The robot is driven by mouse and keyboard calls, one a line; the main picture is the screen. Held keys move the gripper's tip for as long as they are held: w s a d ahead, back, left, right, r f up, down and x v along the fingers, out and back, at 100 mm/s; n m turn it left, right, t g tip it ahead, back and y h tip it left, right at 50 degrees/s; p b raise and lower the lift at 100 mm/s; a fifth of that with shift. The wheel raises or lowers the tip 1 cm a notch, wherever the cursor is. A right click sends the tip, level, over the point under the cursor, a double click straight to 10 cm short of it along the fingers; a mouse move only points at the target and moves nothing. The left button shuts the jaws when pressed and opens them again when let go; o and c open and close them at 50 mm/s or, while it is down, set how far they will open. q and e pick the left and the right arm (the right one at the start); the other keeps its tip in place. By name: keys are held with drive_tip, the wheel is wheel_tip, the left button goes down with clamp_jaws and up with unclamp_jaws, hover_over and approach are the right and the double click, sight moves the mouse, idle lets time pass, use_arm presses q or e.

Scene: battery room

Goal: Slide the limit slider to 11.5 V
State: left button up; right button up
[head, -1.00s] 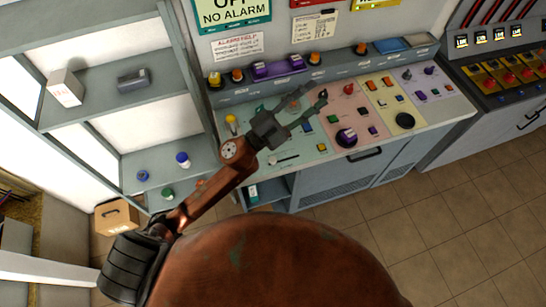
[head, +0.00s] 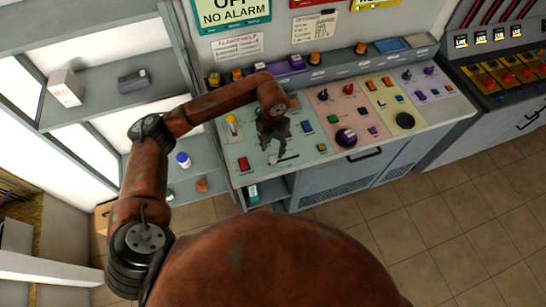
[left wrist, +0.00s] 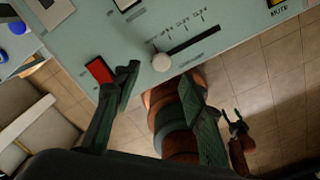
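The limit slider has a pale round knob (left wrist: 161,62) at the left end of a dark slot (left wrist: 195,40) in the left wrist view. Several tick marks with small labels stand above the slot, too blurred to read surely. In the head view the slot (head: 289,157) lies on the pale green panel (head: 244,146). My left gripper (head: 273,145) points down over this panel near the knob. In the left wrist view its fingers (left wrist: 160,88) are wide apart, with the knob beyond the gap, apparently untouched. My right gripper (left wrist: 232,117) shows small over the floor, its fingers apart.
A red button (left wrist: 99,70) is close to one left finger. A yellow-topped lever (head: 231,122) stands behind. To the right are a pink panel with a purple knob (head: 346,137) and a yellow panel. A shelf unit (head: 120,100) is at the left.

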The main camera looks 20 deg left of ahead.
sight(273, 159)
use_arm(q)
wheel_tip(273, 159, down, 7)
drive_tip(key=shift+d+r+p, duration=0.1)
drive_tip(key=shift+r+p, duration=0.05)
drive_tip(key=shift+p, duration=0.15)
drive_tip(key=shift+c, duration=0.6)
clamp_jaws()
